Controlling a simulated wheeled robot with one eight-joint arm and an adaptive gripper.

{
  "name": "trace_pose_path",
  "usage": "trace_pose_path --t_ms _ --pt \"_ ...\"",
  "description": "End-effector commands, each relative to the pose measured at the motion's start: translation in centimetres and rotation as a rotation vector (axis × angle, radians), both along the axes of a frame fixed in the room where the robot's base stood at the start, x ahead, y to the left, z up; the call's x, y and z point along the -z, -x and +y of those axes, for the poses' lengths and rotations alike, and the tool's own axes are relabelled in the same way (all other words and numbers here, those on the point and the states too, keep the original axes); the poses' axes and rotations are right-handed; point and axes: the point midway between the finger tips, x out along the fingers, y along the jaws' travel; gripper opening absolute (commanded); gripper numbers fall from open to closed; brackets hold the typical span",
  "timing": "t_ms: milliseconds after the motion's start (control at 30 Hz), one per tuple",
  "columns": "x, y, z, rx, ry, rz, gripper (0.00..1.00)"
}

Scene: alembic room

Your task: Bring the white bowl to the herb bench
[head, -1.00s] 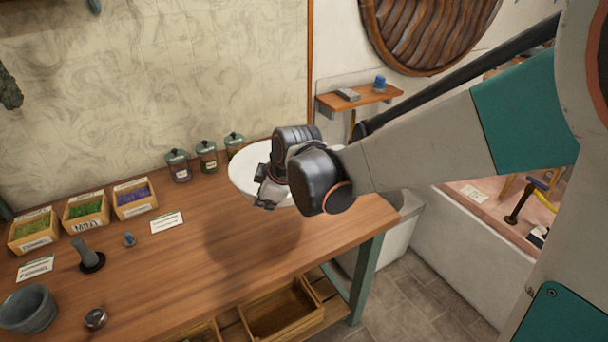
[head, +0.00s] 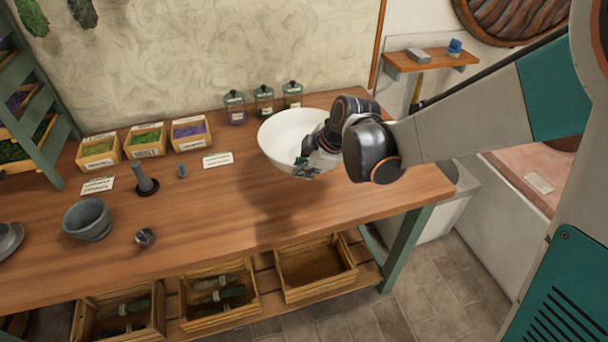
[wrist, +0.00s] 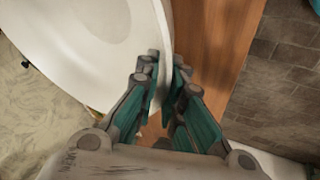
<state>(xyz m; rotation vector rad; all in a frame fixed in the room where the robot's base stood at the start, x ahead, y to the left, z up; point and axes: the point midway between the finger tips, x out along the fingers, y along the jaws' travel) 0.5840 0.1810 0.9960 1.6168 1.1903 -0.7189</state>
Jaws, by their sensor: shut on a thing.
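The white bowl (head: 284,132) is at the right part of the wooden herb bench (head: 255,222) in the head view, upright or nearly so. A shadow lies on the bench in front of it; I cannot tell whether its base touches the wood. My gripper (head: 302,170) is at the bowl's near right side. In the wrist view, the teal fingers of my gripper (wrist: 168,88) are on either side of the rim of the bowl (wrist: 85,45), shut on it. My wrist hides the bowl's right side.
Three lidded jars (head: 264,101) stand behind the bowl. The bench front between the ball and bowl is clear.

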Motion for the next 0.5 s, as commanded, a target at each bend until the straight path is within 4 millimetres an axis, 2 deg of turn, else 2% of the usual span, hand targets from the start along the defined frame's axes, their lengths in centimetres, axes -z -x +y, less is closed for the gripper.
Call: trace_pose_path --t_ms 33,200,500 --pt "1.3 -0.1 0.0 0.001 0.0 -0.002 0.0" --pt "3.6 -0.1 0.0 0.001 0.0 -0.002 0.0" --pt "5.2 -0.1 0.0 0.001 0.0 -0.002 0.0"
